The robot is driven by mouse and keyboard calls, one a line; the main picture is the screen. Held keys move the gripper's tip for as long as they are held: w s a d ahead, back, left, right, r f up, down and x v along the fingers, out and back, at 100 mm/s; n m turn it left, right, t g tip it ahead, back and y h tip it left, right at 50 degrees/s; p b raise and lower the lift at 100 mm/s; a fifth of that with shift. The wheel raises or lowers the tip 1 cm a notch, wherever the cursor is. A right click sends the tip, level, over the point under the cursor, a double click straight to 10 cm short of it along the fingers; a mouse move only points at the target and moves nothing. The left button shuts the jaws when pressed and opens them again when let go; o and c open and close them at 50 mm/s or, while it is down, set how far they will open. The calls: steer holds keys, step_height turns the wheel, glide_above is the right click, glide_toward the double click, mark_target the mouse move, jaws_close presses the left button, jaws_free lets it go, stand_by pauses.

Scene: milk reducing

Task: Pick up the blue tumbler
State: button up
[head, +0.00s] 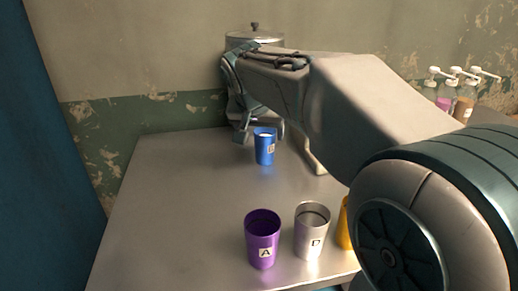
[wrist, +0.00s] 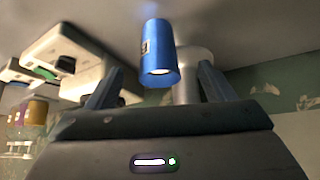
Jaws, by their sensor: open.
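The blue tumbler (head: 264,148) stands upright on the metal table (head: 180,190), near the back and left of centre, with a small label on its side. White shows inside its mouth. My gripper (head: 261,133) is open at the tumbler, with one finger on each side in the head view. In the wrist view the tumbler (wrist: 158,55) appears upside down, between and beyond the two open fingers (wrist: 160,92) of my gripper. I cannot tell whether either finger touches it. My arm covers the table's right part in the head view.
A purple tumbler (head: 262,240) marked A, a grey tumbler (head: 312,232) marked D and a partly hidden yellow tumbler (head: 345,225) stand at the front. A large metal pot (head: 240,40) is behind my gripper. Pump bottles (head: 466,98) stand at the back right. The table's left is clear.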

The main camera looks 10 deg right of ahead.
mark_target(264, 146)
steer(key=b+x, duration=0.2)
steer(key=x, duration=0.7)
steer(key=shift+d+f, duration=0.1)
steer(key=shift+d, duration=0.1)
steer(key=shift+c, duration=0.4)
steer(key=c, duration=1.2)
steer(key=shift+r, duration=0.2)
